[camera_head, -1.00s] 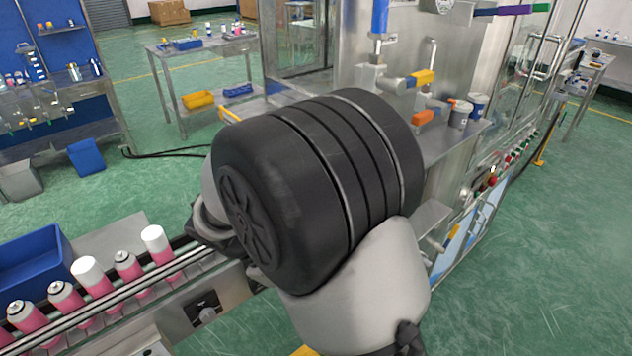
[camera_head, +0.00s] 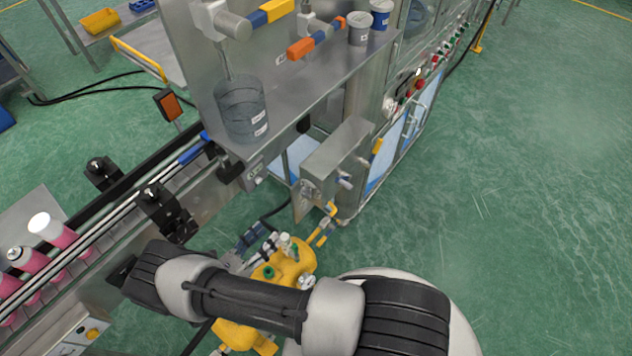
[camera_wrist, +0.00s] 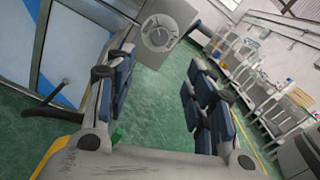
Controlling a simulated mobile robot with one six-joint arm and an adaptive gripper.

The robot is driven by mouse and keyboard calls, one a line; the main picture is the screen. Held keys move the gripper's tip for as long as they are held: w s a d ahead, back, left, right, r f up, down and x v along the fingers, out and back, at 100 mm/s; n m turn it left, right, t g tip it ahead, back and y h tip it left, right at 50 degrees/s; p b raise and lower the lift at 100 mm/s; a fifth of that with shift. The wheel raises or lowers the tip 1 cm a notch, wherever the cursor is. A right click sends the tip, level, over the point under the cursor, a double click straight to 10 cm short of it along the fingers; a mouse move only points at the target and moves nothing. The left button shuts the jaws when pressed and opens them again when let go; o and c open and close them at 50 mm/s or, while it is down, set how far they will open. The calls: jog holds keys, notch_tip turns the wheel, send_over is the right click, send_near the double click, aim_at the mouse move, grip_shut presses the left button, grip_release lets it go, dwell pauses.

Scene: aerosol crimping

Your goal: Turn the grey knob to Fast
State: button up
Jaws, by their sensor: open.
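In the wrist view, a round grey knob (camera_wrist: 159,33) sits on a dial with small marks, on the face of a grey box (camera_wrist: 182,12). The marks are too small to read, so its setting cannot be told. My gripper (camera_wrist: 160,95) is open and empty, with dark blue finger pads left and right. The knob is beyond the fingertips, toward the upper middle, and apart from them. In the head view, my gripper is partly hidden; dark blue pads show beside the yellow equipment. A steel box (camera_head: 338,158) stands out from the machine there; its end face is small and unclear.
The conveyor (camera_head: 110,235) with pink cans (camera_head: 35,262) runs along the left. A clear beaker (camera_head: 242,108) stands on the machine's bench. Green floor on the right is free.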

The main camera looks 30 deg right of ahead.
aim_at(305, 195)
jog(key=x, duration=1.6)
jog(key=shift+w+d+b, duration=0.1)
jog(key=shift+d+b, duration=0.25)
jog(key=shift+d, duration=0.05)
jog(key=shift+c, duration=0.3)
jog(key=c, duration=1)
